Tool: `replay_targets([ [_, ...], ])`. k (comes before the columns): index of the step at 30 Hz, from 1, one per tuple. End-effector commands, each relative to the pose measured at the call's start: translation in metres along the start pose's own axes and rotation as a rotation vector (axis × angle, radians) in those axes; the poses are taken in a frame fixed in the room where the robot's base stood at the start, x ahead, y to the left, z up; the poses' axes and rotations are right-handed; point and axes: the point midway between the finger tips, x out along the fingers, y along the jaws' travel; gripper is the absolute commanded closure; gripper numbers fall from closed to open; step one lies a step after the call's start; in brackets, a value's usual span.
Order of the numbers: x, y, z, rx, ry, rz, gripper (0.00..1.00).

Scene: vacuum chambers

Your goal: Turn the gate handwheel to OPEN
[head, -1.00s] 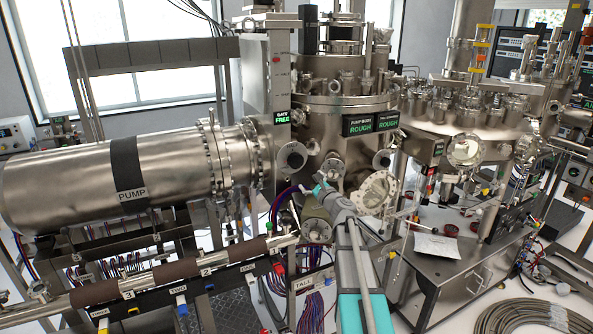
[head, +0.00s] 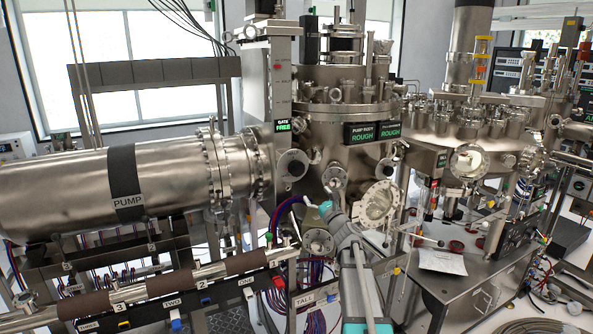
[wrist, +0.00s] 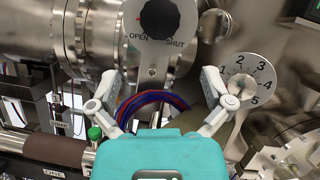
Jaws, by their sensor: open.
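The gate handwheel shows in the wrist view as a dark round knob (wrist: 160,18) at the top edge, partly cut off. The word OPEN is below it to the left and SHUT below it to the right. Its exact pointing direction is unclear. In the head view the round gate plate (head: 292,165) sits beside the pump flange, under a green sign reading GATE FREE (head: 283,126). My gripper (wrist: 156,88) has its two pale fingers spread wide with nothing between them, apart from the knob and lower in the picture. In the head view my gripper (head: 323,208) is below and right of the plate.
A numbered dial (wrist: 245,80) is right of my fingers. Red and blue cables (wrist: 152,104) run behind the gripper. The steel pump cylinder (head: 80,190) lies left, a padded rail (head: 190,282) below it. A round glass port (head: 376,204) stands close right of the gripper.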

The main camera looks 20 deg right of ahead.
Motion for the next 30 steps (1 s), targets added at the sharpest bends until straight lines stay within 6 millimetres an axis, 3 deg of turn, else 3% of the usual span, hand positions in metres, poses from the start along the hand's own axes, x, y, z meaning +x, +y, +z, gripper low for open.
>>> replay_targets([
  [11,0.028,-0.001,0.001,-0.001,0.001,0.002,0.0],
  [30,0.121,-0.001,0.001,0.0,0.0,0.001,0.0],
])
